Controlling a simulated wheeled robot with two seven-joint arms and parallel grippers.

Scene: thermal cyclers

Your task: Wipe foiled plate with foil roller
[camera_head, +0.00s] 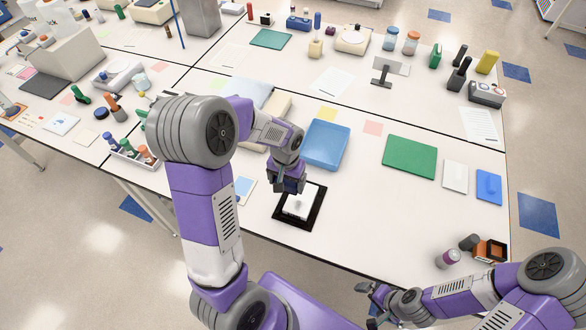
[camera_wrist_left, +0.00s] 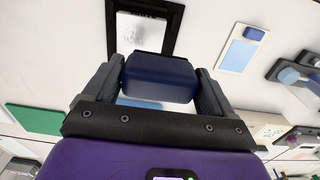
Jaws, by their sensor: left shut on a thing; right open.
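The foiled plate (camera_head: 298,204) is a pale, silvery rectangle lying inside a black frame (camera_head: 309,221) near the table's front edge. In the left wrist view the plate (camera_wrist_left: 140,42) shows a mottled shiny surface. My left gripper (camera_head: 288,186) is above the plate's far part and hides some of it. It is shut on a dark blue rounded block, seemingly the foil roller (camera_wrist_left: 160,78), which sits between both fingers. Whether the roller touches the foil cannot be told. My right gripper (camera_head: 370,304) is open and empty, low in front of the table.
A blue tray (camera_head: 325,145) lies behind the plate, and a green mat (camera_head: 409,157) lies to the right. A tube rack (camera_head: 133,154) stands at the left. A small jar (camera_head: 448,259) and an orange-black box (camera_head: 490,250) stand at the front right. The table right of the plate is clear.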

